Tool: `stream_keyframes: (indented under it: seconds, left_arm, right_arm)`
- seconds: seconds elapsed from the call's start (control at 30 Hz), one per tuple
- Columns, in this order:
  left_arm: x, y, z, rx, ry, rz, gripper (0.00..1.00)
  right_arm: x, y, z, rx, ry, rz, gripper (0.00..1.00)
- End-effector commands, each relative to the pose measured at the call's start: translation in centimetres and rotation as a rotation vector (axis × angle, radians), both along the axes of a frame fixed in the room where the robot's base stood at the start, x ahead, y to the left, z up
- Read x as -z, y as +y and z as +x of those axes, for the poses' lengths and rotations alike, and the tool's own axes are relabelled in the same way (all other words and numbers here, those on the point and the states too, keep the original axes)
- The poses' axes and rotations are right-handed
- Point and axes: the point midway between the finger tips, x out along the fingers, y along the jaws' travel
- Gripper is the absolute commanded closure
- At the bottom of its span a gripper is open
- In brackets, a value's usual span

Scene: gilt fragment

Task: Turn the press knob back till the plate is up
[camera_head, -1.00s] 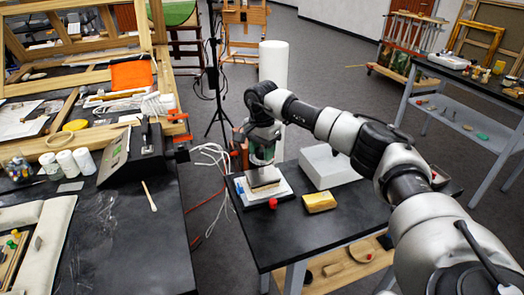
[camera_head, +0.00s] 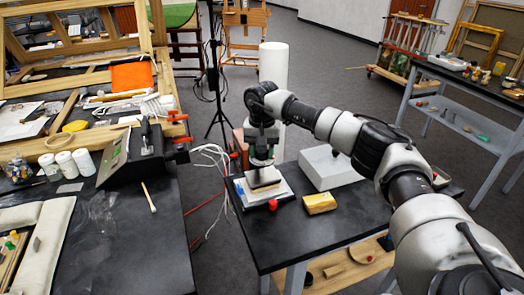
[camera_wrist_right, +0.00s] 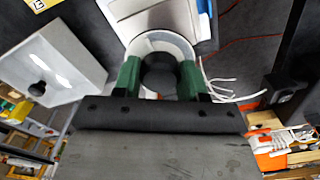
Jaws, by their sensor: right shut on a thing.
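A pale ring shows around the knob. I cannot tell whether a gap lies under the plate. My left gripper is not in view.
A red knob-like piece (camera_head: 273,204) sits at the press's front edge. A yellow block (camera_head: 320,203) and a white box (camera_head: 331,167) stand to its right. A white cylinder (camera_head: 273,80) rises behind. The table's front is clear.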

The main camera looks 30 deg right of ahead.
Motion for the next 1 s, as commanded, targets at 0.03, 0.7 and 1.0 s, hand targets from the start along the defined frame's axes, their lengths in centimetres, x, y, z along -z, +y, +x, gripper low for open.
stream_keyframes:
  seconds: [0.03,0.7,1.0]
  left_arm:
    - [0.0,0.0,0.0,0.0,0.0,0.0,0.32]
    - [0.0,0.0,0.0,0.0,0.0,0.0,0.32]
    - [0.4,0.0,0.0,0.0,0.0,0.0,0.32]
  right_arm:
    - [-0.3,-0.1,0.1,-0.003,-0.006,0.0,0.82]
    - [-0.1,0.0,0.0,-0.004,-0.002,-0.001,0.32]
    - [-2.0,0.0,0.1,-0.004,-0.006,0.001,0.32]
